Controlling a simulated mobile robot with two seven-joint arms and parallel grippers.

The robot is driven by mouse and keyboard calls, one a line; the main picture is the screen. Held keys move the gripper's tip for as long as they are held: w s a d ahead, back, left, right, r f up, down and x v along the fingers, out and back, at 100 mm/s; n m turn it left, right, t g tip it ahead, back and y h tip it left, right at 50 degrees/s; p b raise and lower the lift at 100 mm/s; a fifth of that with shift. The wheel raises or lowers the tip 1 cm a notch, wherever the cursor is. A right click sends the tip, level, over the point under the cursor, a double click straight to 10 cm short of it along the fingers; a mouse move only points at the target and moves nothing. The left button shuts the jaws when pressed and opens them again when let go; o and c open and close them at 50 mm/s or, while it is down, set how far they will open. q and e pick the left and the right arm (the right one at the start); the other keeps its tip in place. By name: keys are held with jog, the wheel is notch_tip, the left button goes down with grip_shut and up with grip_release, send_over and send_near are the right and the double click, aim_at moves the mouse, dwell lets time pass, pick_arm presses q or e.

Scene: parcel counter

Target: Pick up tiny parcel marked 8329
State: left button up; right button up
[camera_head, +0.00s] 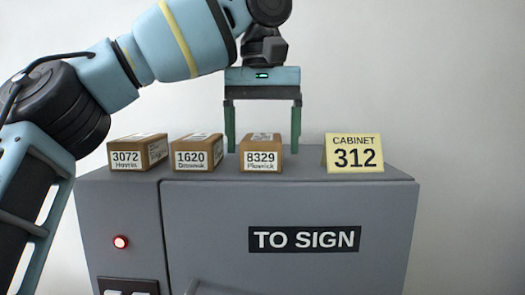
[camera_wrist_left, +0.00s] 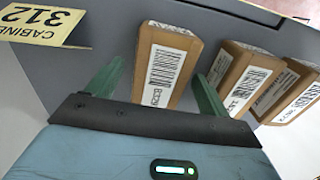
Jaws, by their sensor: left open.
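The tiny parcel marked 8329 (camera_head: 261,150) is a small brown box with a white label, upright on top of the grey cabinet. My left gripper (camera_head: 263,146) points down over it, open, with one green finger at each side of the box in the head view. In the left wrist view the parcel (camera_wrist_left: 166,62) lies ahead, between the lines of the two open fingers (camera_wrist_left: 155,85). I cannot tell whether the fingers touch it. My right gripper is not in view.
Parcels marked 1620 (camera_head: 197,153) and 3072 (camera_head: 138,152) stand to the left, the nearer one close to the left finger. A yellow sign reading CABINET 312 (camera_head: 354,153) stands to the right. The grey cabinet (camera_head: 290,205) has a bare top between parcel 8329 and the sign.

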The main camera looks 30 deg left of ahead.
aim_at(262, 137)
pick_arm(q)
jog(key=shift+f, duration=0.7)
jog(key=shift+c, duration=0.3)
jog(key=c, duration=1.1)
jog(key=shift+r, duration=0.15)
jog(key=shift+s+d+r, duration=0.1)
jog(key=shift+s+r, duration=0.1)
jog(key=shift+r, duration=3.2)
jog(key=s+d, duration=0.3)
jog(key=s, duration=0.2)
jog(key=s+d, duration=0.4)
jog(key=s, duration=0.2)
jog(key=s+d, duration=0.3)
jog(key=s, duration=0.2)
jog(key=shift+s+d, duration=0.15)
jog(key=shift+s, duration=0.25)
